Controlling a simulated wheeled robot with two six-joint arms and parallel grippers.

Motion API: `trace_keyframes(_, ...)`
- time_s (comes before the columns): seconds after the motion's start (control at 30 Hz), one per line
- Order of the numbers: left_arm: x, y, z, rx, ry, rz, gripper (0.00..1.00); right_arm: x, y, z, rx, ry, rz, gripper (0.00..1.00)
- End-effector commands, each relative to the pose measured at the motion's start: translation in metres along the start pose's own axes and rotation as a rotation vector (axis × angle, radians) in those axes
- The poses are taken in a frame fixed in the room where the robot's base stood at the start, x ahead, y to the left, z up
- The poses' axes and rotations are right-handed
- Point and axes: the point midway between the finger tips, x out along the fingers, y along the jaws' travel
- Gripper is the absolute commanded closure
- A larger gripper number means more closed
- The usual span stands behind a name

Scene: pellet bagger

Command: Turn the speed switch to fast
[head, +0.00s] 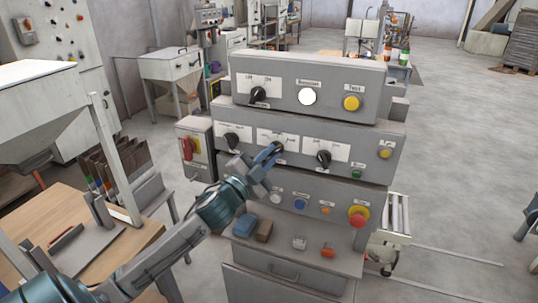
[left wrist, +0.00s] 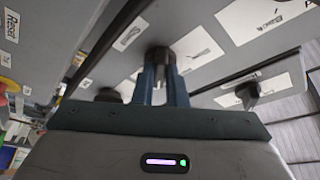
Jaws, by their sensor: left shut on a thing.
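The control panel (head: 370,140) is a grey stepped console. Its middle row has three black rotary switches with white label plates: a left one (head: 231,138), a middle one mostly hidden by my gripper, and a right one (head: 323,158). The lettering is too small to read, so I cannot tell which is the speed switch. My left gripper (head: 271,153) is at the middle switch. In the left wrist view, the fingers (left wrist: 162,72) are shut on a black switch knob (left wrist: 160,54). The knob's pointer direction is hidden. My right gripper is not in view.
The upper row has another black switch (head: 258,94), a white lamp (head: 307,97) and a yellow button (head: 352,103). Below are several buttons and a red emergency stop (head: 358,215). A red-yellow isolator (head: 190,146) stands left. A ledge (head: 330,265) holds small blocks. Open floor lies right.

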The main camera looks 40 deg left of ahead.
Motion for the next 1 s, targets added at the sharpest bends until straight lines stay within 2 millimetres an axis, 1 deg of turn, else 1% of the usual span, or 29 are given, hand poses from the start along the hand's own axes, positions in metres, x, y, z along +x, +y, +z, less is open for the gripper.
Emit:
trace_keyframes(0.17,-0.001,0.001,0.001,0.001,-0.002,0.001,1.00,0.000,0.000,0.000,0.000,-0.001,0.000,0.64)
trace_keyframes(0.2,-0.001,0.001,0.001,0.001,-0.002,0.001,0.86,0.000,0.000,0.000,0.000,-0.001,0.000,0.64)
trace_keyframes(0.27,-0.001,0.001,0.001,0.000,-0.002,0.001,0.75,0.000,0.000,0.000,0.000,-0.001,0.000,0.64)
trace_keyframes(0.3,0.000,0.001,0.001,0.000,-0.002,0.001,0.67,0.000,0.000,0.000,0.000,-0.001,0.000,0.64)
trace_keyframes(0.67,-0.003,0.001,0.001,0.001,-0.001,0.001,0.66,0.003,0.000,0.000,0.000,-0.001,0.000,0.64)
trace_keyframes(0.77,-0.009,0.002,0.002,0.004,-0.001,0.003,0.66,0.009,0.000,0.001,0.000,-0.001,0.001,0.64)
trace_keyframes(0.93,-0.029,0.005,0.003,0.007,0.001,0.004,0.66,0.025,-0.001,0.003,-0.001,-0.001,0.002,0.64)
trace_keyframes(1.0,-0.037,0.004,0.004,0.010,-0.002,0.006,0.66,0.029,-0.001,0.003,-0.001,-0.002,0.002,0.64)
